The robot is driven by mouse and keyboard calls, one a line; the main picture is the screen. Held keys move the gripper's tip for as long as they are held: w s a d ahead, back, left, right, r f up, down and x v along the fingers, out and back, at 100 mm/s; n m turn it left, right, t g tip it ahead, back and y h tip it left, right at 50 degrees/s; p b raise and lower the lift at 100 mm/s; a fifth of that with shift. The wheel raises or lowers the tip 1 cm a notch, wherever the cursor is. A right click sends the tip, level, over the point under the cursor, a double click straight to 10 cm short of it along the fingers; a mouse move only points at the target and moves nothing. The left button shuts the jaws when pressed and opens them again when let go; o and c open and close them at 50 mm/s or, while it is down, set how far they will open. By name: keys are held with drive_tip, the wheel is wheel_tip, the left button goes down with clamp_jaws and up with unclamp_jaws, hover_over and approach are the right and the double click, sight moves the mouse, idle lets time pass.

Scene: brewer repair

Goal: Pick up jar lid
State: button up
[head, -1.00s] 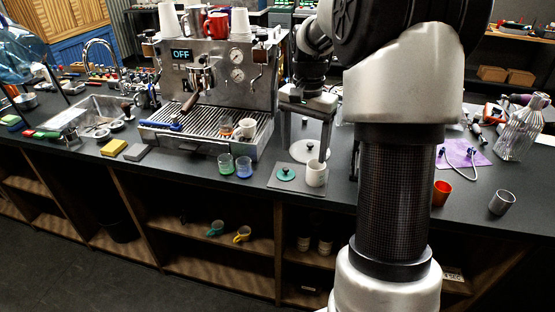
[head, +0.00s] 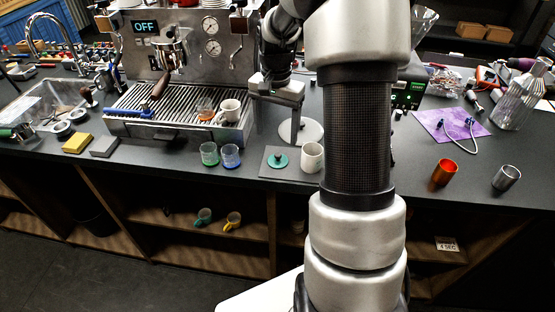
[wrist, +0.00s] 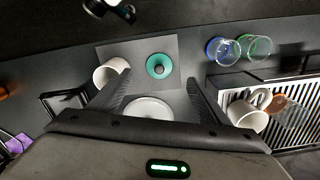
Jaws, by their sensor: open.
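A teal round lid (head: 278,160) with a small knob lies flat on a grey square mat (head: 264,169) near the counter's front edge. It also shows in the wrist view (wrist: 158,66), between and beyond the fingertips. A white cup or jar (head: 312,158) stands on the mat to its right. A white round disc (head: 312,132) lies just behind the mat. My gripper (head: 275,134) is open and empty, pointing down, behind and above the teal lid. In the wrist view its fingers (wrist: 159,77) are spread wide, with the white disc partly hidden below.
Green (head: 209,154) and blue (head: 231,156) glasses stand left of the mat. The espresso machine (head: 178,120), with cups on its tray, is behind them. An orange cup (head: 444,172) and a metal cup (head: 506,178) stand far right, near a purple cloth (head: 452,130).

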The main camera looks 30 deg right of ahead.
hover_over(278, 155)
drive_tip(key=f, duration=0.4)
drive_tip(key=shift+s+a+f, duration=0.15)
drive_tip(key=shift+a+f, duration=0.1)
drive_tip(key=shift+a, duration=0.05)
drive_tip(key=shift+w+d+f, duration=0.1)
drive_tip(key=shift+d+f, duration=0.05)
drive_tip(key=shift+f, duration=1.15)
drive_tip(key=shift+w+d+f, duration=0.1)
drive_tip(key=shift+f, duration=1.15)
drive_tip(key=c, duration=1.1)
